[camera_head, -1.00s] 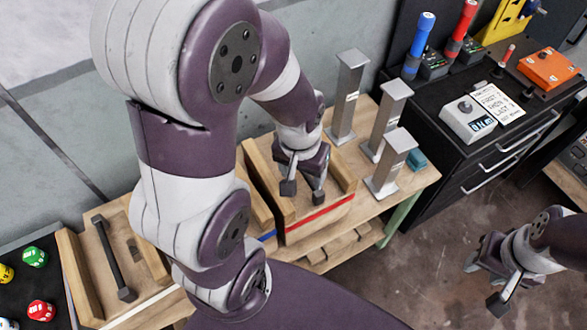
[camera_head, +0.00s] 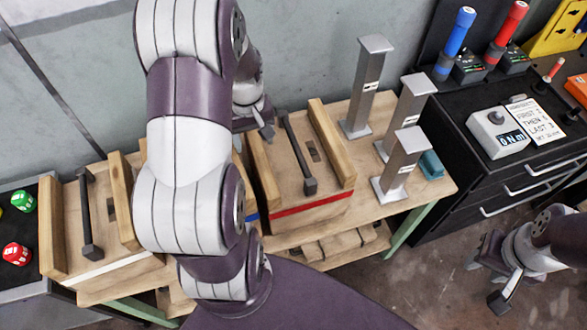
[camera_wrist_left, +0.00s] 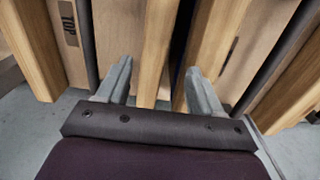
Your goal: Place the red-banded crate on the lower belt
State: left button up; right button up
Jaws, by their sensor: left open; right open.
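The red-banded crate (camera_head: 312,207) stands on the wooden bench right of my left arm in the head view. It is an open wooden box with two raised side walls and a dark bar handle (camera_head: 298,150). My left gripper (camera_head: 262,122) is open and empty, by the far left corner of this crate; my arm partly hides it. In the left wrist view its fingers (camera_wrist_left: 158,75) point at wooden walls beside a dark gap between two crates. My right gripper (camera_head: 487,283) is open at the lower right, away from the bench. A lower wooden level (camera_head: 330,250) shows under the bench front.
A white-banded crate (camera_head: 115,268) stands on the left; a blue-banded one (camera_head: 251,216) is mostly behind my left arm. Several grey metal posts (camera_head: 364,90) stand right of the red-banded crate. A black cabinet (camera_head: 490,170) with a torque display stands further right.

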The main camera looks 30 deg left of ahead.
aim_at(259, 153)
pick_arm(q)
jog(key=d+f, duration=0.1)
jog(key=d+f+p, duration=0.1)
jog(key=f, duration=0.1)
jog(key=shift+s+d+f, duration=0.15)
jog(key=shift+s+d, duration=0.15)
jog(key=shift+s, duration=0.05)
jog(key=a+f, duration=0.1)
jog(key=f, duration=0.1)
jog(key=w+a+f, duration=0.1)
jog(key=shift+w+a+f, duration=0.2)
jog(key=shift+f, duration=0.15)
jog(key=shift+s+d+r, duration=0.15)
jog(key=shift+d+r, duration=0.2)
jog(key=shift+c, duration=0.9)
jog(key=shift+s+d+r, duration=0.15)
jog(key=shift+d, duration=0.1)
jog(key=c, duration=1)
jog(key=shift+a, duration=0.25)
grip_shut()
pick_arm(e)
jog(key=shift+w+d+r, duration=0.15)
jog(key=shift+d+r, duration=0.2)
jog(key=shift+r, duration=0.1)
